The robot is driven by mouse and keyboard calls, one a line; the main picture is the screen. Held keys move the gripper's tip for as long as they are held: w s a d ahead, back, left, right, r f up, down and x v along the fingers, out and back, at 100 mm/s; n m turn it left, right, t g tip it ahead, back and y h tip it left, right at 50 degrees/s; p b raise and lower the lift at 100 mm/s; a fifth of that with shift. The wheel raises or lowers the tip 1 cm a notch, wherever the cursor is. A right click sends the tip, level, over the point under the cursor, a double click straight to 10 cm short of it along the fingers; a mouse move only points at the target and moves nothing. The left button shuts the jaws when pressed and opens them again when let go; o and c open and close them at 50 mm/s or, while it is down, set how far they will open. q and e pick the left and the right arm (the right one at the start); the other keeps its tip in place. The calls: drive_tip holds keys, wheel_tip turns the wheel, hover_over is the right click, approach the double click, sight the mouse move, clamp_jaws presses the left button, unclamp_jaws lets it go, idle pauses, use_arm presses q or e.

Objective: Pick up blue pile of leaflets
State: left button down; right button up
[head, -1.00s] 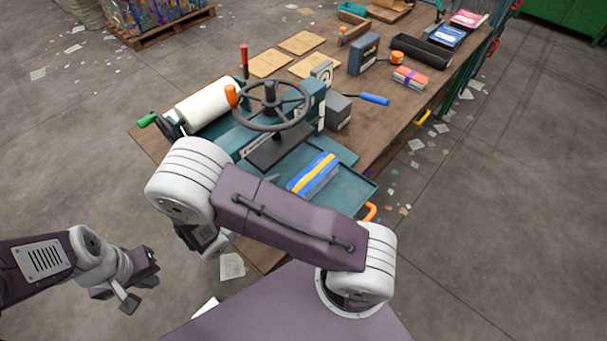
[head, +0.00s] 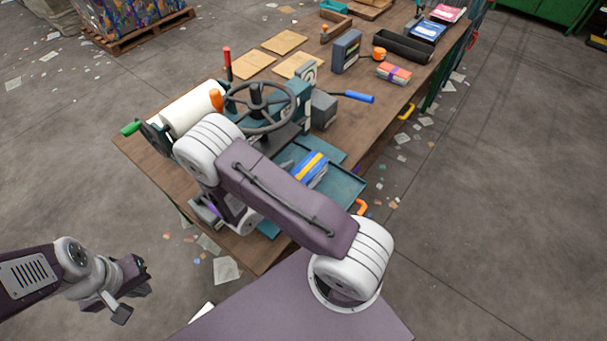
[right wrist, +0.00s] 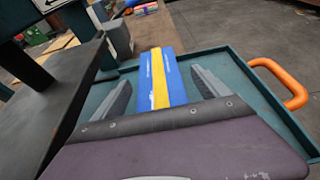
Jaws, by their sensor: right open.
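The blue pile of leaflets (head: 311,170), with a yellow band along it, lies flat on a teal tray (head: 345,187) by the press. My own right arm partly covers it in the head view. In the right wrist view the pile (right wrist: 162,78) runs away from me between the two spread fingers of my right gripper (right wrist: 161,92). That gripper is open and empty, with a finger on each side of the pile. My left gripper (head: 134,292) hangs at the lower left over the floor, away from the table; its jaw opening is unclear.
A press with a handwheel (head: 258,105) stands beside the tray, close to my right arm. An orange handle (right wrist: 290,82) sticks out from the tray's edge. An orange bundle (head: 394,73) and a black tray (head: 404,46) lie farther along the wooden table.

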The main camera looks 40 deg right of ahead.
sight(303, 175)
drive_tip(key=shift+a+r, duration=0.1)
clamp_jaws()
drive_tip(key=shift+r, duration=0.1)
drive_tip(key=shift+r, duration=0.3)
drive_tip(key=r, duration=0.2)
drive_tip(key=d+r, duration=0.1)
drive_tip(key=shift+s+r, duration=0.15)
drive_tip(key=shift+r, duration=0.2)
drive_tip(key=s+d+r+p, duration=0.4)
drive_tip(key=d+r+p, duration=0.2)
drive_tip(key=d, duration=0.3)
drive_tip(key=shift+s+d+r, duration=0.2)
drive_tip(key=shift+s+d, duration=0.05)
drive_tip(key=shift+d, duration=0.15)
